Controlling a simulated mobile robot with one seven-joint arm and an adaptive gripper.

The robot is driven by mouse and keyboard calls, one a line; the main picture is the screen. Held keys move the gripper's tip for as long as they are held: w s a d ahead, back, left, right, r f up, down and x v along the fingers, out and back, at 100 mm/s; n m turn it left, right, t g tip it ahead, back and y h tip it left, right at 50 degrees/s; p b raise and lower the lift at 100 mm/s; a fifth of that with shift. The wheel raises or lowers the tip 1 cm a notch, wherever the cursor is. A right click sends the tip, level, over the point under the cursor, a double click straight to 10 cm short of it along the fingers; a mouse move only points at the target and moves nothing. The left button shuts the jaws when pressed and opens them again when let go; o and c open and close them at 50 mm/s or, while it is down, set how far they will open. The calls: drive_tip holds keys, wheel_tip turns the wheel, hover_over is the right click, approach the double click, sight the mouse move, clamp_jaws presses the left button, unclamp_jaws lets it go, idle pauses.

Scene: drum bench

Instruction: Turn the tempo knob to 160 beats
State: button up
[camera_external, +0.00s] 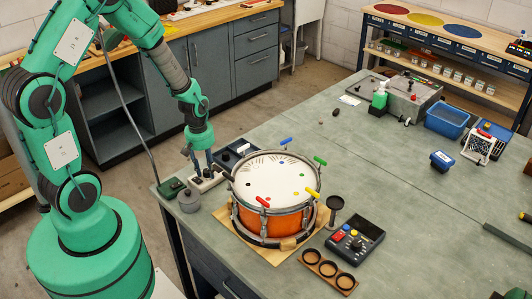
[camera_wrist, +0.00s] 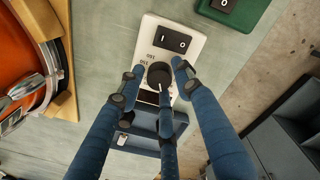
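My gripper (camera_wrist: 158,78) has blue fingers spread around the knob, one at each side and one below. Gaps show between the side fingertips and the knob, so it looks open; contact of the lower finger is unclear. In the external view my gripper (camera_external: 205,172) points down over the white panel (camera_external: 206,184), left of the drum; the knob is hidden there.
A rocker switch (camera_wrist: 173,40) is on the same panel. A green box (camera_wrist: 235,12) with another switch lies close by. The orange drum (camera_external: 270,218) stands right of my gripper, and a dark tray (camera_external: 226,160) behind it. A control box (camera_external: 355,238) with coloured buttons stands farther right.

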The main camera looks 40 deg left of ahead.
drive_tip(key=c, duration=0.7)
